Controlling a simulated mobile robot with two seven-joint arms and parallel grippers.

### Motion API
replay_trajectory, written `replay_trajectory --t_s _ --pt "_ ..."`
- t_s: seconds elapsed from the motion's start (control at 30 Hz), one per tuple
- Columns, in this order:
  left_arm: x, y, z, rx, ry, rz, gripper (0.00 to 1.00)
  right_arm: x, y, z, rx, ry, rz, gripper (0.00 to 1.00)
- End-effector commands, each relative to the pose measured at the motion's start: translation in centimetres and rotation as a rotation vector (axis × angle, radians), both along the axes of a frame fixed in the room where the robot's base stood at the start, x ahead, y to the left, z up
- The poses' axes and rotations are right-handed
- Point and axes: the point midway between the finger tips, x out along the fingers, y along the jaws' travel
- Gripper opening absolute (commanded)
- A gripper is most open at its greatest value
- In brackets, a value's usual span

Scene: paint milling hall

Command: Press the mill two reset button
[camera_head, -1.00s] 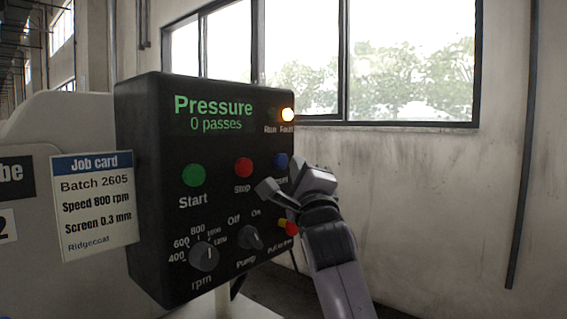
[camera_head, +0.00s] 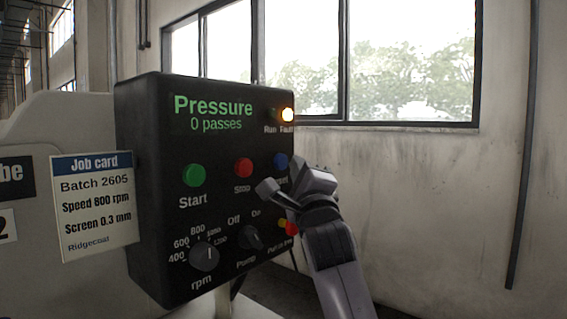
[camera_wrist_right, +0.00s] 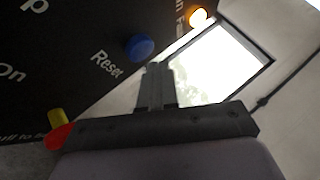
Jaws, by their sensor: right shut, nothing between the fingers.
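The black control panel (camera_head: 150,130) stands at the middle left of the head view, its display reading "Pressure, 0 passes". The blue reset button (camera_head: 281,161) is at its right, beside the red stop button (camera_head: 243,168); its label is partly hidden by my gripper. In the right wrist view the blue button (camera_wrist_right: 139,47) sits by the word "Reset", just beyond the fingertips. My right gripper (camera_head: 267,188) is shut and empty, in front of the panel just below the button. I see no clear contact with the button. My left gripper is not in view.
The fault lamp (camera_head: 288,115) glows at the panel's top right. The green start button (camera_head: 194,175), rpm knob (camera_head: 204,256), pump knob (camera_head: 250,237) and red-yellow pull knob (camera_head: 291,229) are on the panel. A job card (camera_head: 95,205) is at left. Open room lies right of the panel.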

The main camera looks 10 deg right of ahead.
Motion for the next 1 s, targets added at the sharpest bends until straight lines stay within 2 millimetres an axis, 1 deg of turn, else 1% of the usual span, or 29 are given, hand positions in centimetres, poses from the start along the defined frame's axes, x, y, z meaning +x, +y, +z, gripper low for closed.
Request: replay_trajectory --t_s 0.47,0.77,1.0 --pt "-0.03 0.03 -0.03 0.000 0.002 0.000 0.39 0.02 0.02 0.01 0.001 0.000 0.000 0.00" --pt "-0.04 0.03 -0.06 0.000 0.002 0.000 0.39 0.66 0.55 0.03 0.002 0.000 0.001 0.00" --pt "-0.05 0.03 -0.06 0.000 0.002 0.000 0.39 0.68 0.51 0.03 0.000 0.000 0.000 0.00"
